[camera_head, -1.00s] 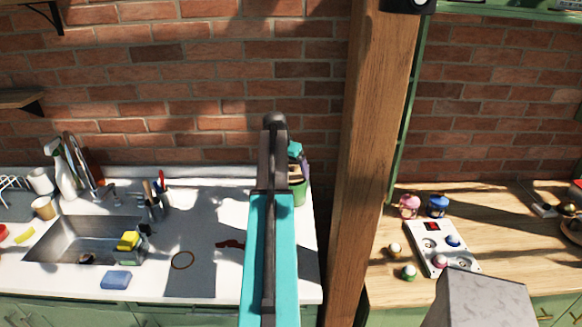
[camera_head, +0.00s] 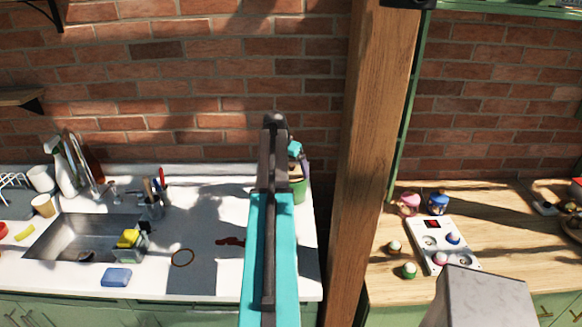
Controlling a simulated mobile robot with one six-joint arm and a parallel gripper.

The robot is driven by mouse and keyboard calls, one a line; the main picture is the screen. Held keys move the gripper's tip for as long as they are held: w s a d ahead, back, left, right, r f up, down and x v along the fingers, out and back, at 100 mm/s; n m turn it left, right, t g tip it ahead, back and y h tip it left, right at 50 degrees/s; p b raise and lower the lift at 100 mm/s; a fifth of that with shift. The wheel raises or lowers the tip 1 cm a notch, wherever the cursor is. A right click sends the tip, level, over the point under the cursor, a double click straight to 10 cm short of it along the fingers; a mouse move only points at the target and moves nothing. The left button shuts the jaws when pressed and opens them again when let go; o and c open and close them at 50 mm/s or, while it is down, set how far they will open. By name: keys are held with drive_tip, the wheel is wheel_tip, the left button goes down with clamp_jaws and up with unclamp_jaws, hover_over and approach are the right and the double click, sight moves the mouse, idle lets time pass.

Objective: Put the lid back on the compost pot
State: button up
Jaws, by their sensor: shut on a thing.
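A green pot (camera_head: 299,190) stands near the right end of the white counter, at the back. My teal and dark arm hides its left side, so I cannot tell how its top stands. A small teal part (camera_head: 294,149) and a greyish-purple part (camera_head: 306,168) show just above it, beside my arm. They may belong to my wrist. My gripper's fingertips are hidden behind my arm. I cannot make out the lid.
The white counter (camera_head: 205,215) holds a thin brown ring (camera_head: 182,258), a dark red piece (camera_head: 229,241), a blue sponge (camera_head: 116,277) and a sink (camera_head: 75,238). A wooden post (camera_head: 357,150) stands right of the pot. A wooden worktop (camera_head: 500,225) lies beyond the post.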

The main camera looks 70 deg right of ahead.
drive_tip(key=shift+f, duration=0.55)
drive_tip(key=o, duration=0.9)
drive_tip(key=shift+a+r+b, duration=0.1)
drive_tip(key=shift+r+b, duration=0.05)
drive_tip(key=shift+b, duration=0.15)
drive_tip(key=shift+b+v, duration=2.1)
drive_tip(key=shift+v, duration=4.6)
